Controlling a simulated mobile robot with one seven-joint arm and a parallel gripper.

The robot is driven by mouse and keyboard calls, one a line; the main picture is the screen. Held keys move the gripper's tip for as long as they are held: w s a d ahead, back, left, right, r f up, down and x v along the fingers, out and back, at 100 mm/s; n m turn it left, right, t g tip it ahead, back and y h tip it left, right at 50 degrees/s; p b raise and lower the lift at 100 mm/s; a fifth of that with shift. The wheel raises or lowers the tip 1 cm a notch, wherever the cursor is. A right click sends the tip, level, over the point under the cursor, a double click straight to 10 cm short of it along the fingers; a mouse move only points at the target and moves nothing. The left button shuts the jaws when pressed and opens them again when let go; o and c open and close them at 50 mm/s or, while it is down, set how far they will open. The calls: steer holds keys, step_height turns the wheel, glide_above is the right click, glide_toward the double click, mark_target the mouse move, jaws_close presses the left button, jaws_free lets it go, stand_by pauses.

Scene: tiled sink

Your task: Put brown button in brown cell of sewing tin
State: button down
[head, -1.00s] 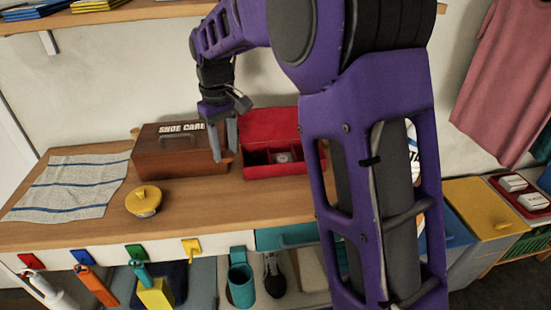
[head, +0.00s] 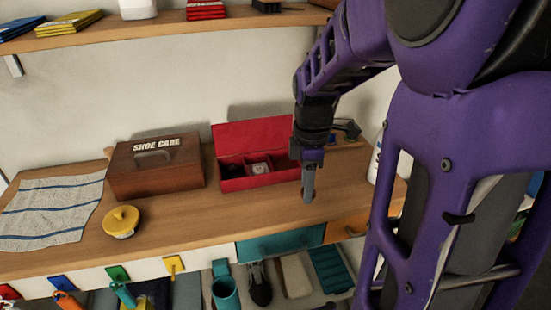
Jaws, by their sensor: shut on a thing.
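The red sewing tin (head: 238,185) stands on the wooden worktop with its lid (head: 250,136) raised at the back. Its left compartment looks dark, and a pale round item (head: 261,168) shows in the middle one. My arm hides part of the right end, and I cannot tell which cell is brown. My gripper (head: 308,195) points down in front of the tin's right end. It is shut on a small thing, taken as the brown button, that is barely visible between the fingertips.
A wooden shoe care box (head: 150,180) stands left of the tin. A round yellow tin (head: 121,221) and a striped cloth (head: 50,212) lie further left. A white bottle (head: 375,165) stands to the right, partly behind my arm. The worktop before the red tin is clear.

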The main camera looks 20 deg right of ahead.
steer(key=w, duration=1.2)
steer(key=w+f, duration=0.1)
steer(key=w, duration=0.6)
steer(key=shift+d+f, duration=0.1)
steer(key=shift+d, duration=0.15)
step_height(320, 180, down, 6)
steer(key=shift+s+r+b, duration=0.15)
steer(key=shift+r+b, duration=0.05)
steer(key=shift+b, duration=0.1)
steer(key=shift+w+f, duration=0.15)
steer(key=shift+w, duration=0.1)
steer(key=shift+f, duration=0.2)
steer(key=shift+c, duration=2.4)
jaws_free()
steer(key=shift+r, duration=0.1)
